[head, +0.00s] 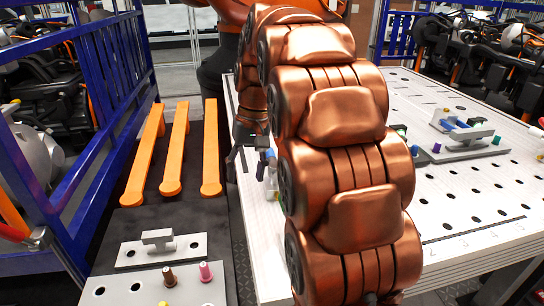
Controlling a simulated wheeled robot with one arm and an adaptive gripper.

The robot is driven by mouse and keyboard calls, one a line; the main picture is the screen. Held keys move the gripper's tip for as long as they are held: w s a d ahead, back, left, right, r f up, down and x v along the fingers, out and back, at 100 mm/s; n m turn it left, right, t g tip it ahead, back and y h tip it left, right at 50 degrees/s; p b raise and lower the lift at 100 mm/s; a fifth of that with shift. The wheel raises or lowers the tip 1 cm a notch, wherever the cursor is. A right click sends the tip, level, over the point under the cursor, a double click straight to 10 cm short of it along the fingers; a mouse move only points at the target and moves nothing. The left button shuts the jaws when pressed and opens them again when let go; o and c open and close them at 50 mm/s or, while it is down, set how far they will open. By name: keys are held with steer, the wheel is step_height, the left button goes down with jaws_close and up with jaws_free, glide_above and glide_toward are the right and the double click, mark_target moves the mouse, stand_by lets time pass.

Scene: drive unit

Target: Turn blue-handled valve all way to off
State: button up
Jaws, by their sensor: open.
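My copper arm fills the middle of the head view and hides much of the table behind it. My gripper (243,160) hangs at the left edge of the white perforated table, with its dark fingers apart and nothing seen between them. A small blue part (270,157) shows just to the right of the fingers, partly hidden by my arm. I cannot tell whether it is the valve's handle or whether the gripper touches it. Another blue part (455,123) lies on a grey fixture at the right of the table. No valve body is clear.
The white table (470,210) has rows of holes and coloured pegs. Three orange bars (174,150) lie on a dark surface to the left. A blue metal frame (105,110) borders the left.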

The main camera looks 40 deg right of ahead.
steer(key=w+d+r, duration=0.1)
steer(key=w+d, duration=0.4)
steer(key=d, duration=0.2)
steer(key=m+t, duration=0.1)
glide_above(273, 156)
steer(key=d, duration=0.2)
steer(key=shift+y, duration=0.3)
steer(key=shift+s+p+x, duration=0.1)
steer(key=shift+p+x, duration=0.25)
steer(key=shift+x, duration=1.4)
steer(key=shift+s+p+x, duration=0.15)
steer(key=shift+p+x, duration=0.15)
steer(key=shift+x, duration=1.45)
steer(key=shift+a, duration=0.15)
jaws_close()
